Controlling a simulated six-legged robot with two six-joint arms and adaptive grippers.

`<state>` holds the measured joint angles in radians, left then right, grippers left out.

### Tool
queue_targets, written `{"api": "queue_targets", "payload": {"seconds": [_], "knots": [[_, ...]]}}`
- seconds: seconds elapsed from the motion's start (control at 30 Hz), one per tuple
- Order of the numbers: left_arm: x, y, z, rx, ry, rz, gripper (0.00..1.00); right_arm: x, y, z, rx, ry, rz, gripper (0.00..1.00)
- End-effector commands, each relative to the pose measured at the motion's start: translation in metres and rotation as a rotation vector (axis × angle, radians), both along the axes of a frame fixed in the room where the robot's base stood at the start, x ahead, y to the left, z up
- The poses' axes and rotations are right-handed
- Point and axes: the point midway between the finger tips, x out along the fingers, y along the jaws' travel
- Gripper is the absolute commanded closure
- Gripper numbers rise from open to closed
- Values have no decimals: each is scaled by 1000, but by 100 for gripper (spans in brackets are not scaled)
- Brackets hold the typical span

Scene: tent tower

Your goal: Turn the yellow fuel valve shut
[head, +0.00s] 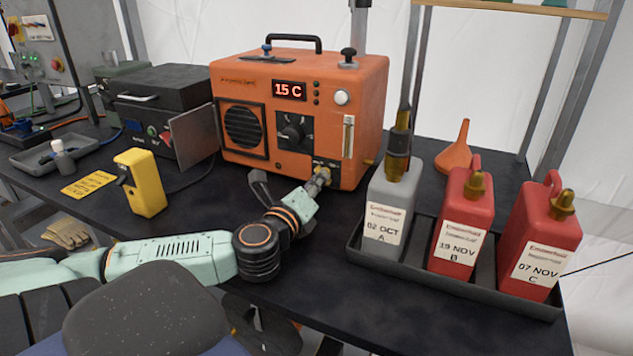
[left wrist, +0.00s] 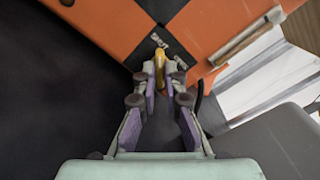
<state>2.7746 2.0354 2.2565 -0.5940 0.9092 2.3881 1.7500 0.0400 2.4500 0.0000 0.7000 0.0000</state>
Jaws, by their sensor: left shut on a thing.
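The orange heater (head: 345,95) stands on the black table, its display reading 15 C. The yellow fuel valve (left wrist: 160,60) is low on its front, beside a small label. My left gripper (head: 321,180) reaches the lower right of the heater's front from the left. In the left wrist view the left gripper (left wrist: 160,78) has its fingertips closed around the valve's yellow handle, which points out between them. In the head view the gripper mostly hides the valve. My right gripper is not in view.
A dark tray (head: 350,257) to the right holds a grey can (head: 385,195) and two red cans (head: 463,210), close to my left gripper. A yellow device (head: 143,182) stands left of the heater. An orange funnel (head: 457,150) stands behind the cans.

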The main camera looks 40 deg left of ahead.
Motion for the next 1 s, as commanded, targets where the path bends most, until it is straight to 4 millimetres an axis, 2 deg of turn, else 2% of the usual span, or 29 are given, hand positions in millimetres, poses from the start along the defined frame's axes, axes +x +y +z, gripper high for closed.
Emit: {"api": "queue_targets", "payload": {"seconds": [0.03,0.07,0.3,0.67,1.0], "knots": [[0,-1,0,-3,0,-1,100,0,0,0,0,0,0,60],[0,-1,0,-3,0,-1,88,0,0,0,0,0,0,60],[0,0,0,-1,0,-1,68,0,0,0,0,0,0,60],[0,0,0,19,7,-1,68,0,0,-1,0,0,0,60],[0,0,-1,316,100,-1,68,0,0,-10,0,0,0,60]]}}
